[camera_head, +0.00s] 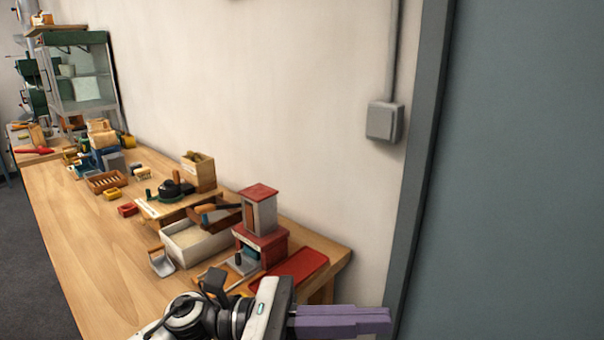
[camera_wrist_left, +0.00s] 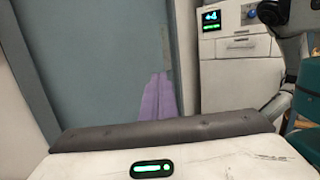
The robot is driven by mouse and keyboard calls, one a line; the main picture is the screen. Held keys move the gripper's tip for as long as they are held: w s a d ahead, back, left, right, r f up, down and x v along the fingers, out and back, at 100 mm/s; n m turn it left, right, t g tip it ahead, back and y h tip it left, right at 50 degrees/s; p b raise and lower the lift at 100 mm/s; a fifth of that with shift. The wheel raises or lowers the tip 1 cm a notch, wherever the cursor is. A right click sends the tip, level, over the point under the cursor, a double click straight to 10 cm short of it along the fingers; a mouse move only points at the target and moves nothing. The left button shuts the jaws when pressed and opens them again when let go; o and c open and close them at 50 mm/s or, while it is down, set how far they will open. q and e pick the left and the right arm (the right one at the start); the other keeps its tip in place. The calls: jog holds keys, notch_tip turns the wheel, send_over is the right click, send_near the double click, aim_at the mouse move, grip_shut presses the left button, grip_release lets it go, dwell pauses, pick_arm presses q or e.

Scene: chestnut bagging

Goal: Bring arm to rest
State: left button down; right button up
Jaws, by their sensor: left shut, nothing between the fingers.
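My left gripper (camera_head: 388,321) is at the bottom of the head view, its purple fingers pointing right, beyond the near right end of the wooden table. The fingers are closed together with nothing between them. In the left wrist view the purple fingers (camera_wrist_left: 158,97) stand in front of a grey-blue panel. My left arm comes in along the bottom of the head view. My right gripper is not visible in either view.
A wooden table (camera_head: 75,255) runs along the wall, holding a white tray (camera_head: 190,243), a red tray (camera_head: 300,270), a red-topped box (camera_head: 259,213) and a glass cabinet (camera_head: 85,75). A grey-blue panel (camera_head: 510,170) stands at right. A white machine (camera_wrist_left: 237,75) shows in the wrist view.

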pick_arm(q)
jog(key=w+a+f+n+t, duration=0.25)
jog(key=n+t, duration=0.45)
jog(key=n, duration=0.4)
jog(key=w+a+f+n+t, duration=0.2)
jog(key=w+n+t, duration=0.2)
jog(key=n+t, duration=0.5)
jog(key=a+f+n+t+y, duration=0.1)
jog(key=a+f+n+y, duration=0.45)
jog(key=f+n, duration=0.35)
jog(key=a+f+n+t+y, duration=0.1)
jog(key=a+f+n+y, duration=0.3)
jog(key=f+n+y, duration=0.45)
jog(key=s+a+f+n+g+y, duration=0.1)
jog(key=s+a+f+n+g, duration=0.2)
jog(key=s+a+f+n, duration=0.2)
jog(key=s+a+f+n+g+y, duration=0.2)
jog(key=s+a+f+n+g, duration=0.2)
jog(key=s+f+n, duration=0.6)
jog(key=s+a+f, duration=0.1)
jog(key=s+f, duration=0.3)
jog(key=shift+a+f+n, duration=0.15)
jog(key=shift+a+n, duration=0.2)
